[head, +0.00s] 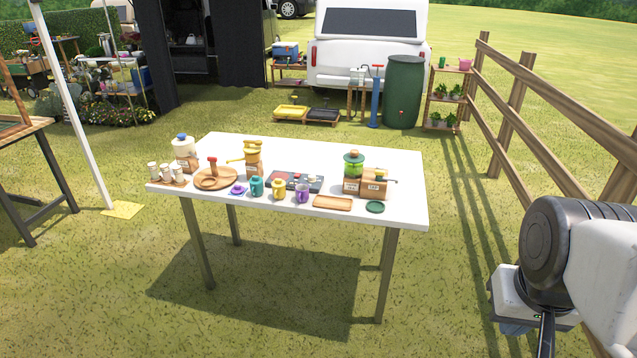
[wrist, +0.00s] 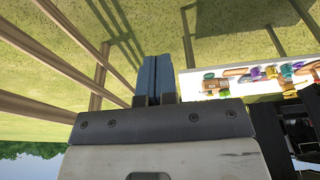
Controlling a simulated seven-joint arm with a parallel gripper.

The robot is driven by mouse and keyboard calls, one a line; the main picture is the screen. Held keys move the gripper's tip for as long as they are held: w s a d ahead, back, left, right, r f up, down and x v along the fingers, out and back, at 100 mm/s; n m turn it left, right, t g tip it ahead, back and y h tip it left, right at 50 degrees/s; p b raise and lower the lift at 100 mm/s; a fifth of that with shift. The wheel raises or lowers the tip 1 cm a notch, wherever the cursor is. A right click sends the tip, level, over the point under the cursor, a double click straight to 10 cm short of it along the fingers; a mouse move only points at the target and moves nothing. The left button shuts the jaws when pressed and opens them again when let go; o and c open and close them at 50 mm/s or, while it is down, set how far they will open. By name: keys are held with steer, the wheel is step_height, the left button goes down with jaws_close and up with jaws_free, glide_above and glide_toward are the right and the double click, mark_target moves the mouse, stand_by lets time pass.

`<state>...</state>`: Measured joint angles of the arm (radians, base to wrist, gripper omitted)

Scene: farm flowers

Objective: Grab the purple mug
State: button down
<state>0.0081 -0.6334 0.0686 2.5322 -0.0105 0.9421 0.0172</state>
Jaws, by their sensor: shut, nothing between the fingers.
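The purple mug (head: 302,193) stands upright near the front edge of the white table (head: 405,205), right of a yellow mug (head: 279,188). In the upside-down wrist view the purple mug (wrist: 256,72) is small, in the row of items on the table. My gripper (wrist: 154,76) shows its two blue-grey fingers pressed together, with nothing between them. In the head view my gripper (head: 515,328) is low at the right, partly hidden by my arm, over the grass and well away from the table and mug.
A teal mug (head: 256,187) and a purple saucer-like piece (head: 238,190) are left of the yellow mug. A wooden tray (head: 333,203) and green coaster (head: 375,207) lie to the right. A green-lidded jar (head: 353,164) stands behind. A wooden fence (head: 560,125) runs along the right.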

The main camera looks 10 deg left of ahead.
mark_target(302, 195)
steer(key=shift+c, duration=1.2)
jaws_free()
steer(key=w+a+n+t, duration=0.1)
steer(key=w+a+t, duration=0.15)
steer(key=w, duration=1.05)
steer(key=w+a+n+t, duration=0.1)
steer(key=w+a, duration=0.3)
steer(key=w, duration=1)
steer(key=w+a+f+n+t+y, duration=0.1)
steer(key=w+a+f, duration=0.1)
steer(key=w+a, duration=0.5)
steer(key=w+a+f+n+t+y, duration=0.1)
steer(key=w+a+f+t, duration=0.15)
steer(key=w, duration=0.85)
steer(key=w+a+f+n+y, duration=0.1)
steer(key=w+a+f+y, duration=0.1)
steer(key=w+a+f, duration=0.4)
steer(key=w+a+f+n+y, duration=0.1)
steer(key=w+a+f+y, duration=0.1)
steer(key=w+a+f, duration=0.4)
steer(key=w+a+f+n+t+y, duration=0.1)
steer(key=w+a+f, duration=0.4)
steer(key=a+f, duration=0.6)
steer(key=a+n+y, duration=0.1)
steer(key=a, duration=0.4)
steer(key=shift+w+a+y, duration=0.3)
steer(key=shift+w+a, duration=0.05)
steer(key=shift+w, duration=0.05)
steer(key=shift+f, duration=0.15)
steer(key=shift+w, duration=0.1)
